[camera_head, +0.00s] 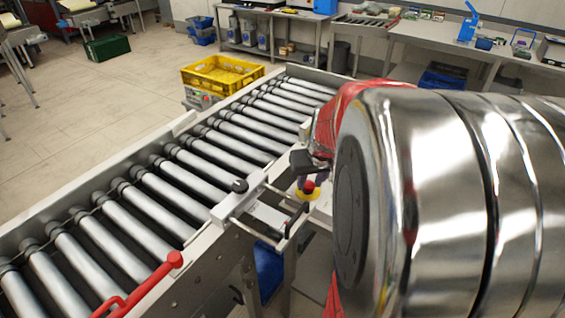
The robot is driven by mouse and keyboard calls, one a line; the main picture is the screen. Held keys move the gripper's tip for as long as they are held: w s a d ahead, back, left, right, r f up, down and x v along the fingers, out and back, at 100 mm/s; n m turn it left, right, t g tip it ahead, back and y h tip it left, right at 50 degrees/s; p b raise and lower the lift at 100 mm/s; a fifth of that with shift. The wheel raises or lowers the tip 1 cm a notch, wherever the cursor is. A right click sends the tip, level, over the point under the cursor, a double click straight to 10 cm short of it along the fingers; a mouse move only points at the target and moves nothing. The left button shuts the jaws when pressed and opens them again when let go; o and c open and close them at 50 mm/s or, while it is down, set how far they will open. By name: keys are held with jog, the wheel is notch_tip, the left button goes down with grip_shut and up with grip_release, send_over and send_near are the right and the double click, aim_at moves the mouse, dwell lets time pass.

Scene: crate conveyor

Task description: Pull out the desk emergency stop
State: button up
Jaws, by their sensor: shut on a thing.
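The desk emergency stop (308,190), a red mushroom button on a yellow base, shows near the middle of the view, just right of the conveyor's side rail. My gripper (304,176) is small and dark here, right at the red button, and is shut on it. The button's far side and part of the gripper are hidden by the dark finger and my large chrome arm link, which fills the right of the view. How far the button stands out from its base is too small to tell.
A roller conveyor (176,160) crosses the view diagonally. A white bracket with rods (226,211) sits on its near rail, close to the stop. A red handle (150,285) is at lower left. A yellow crate (222,73) stands behind. Open floor lies left.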

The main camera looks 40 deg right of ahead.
grip_shut()
jog(key=shift+r, duration=0.7)
jog(key=o, duration=1)
grip_release()
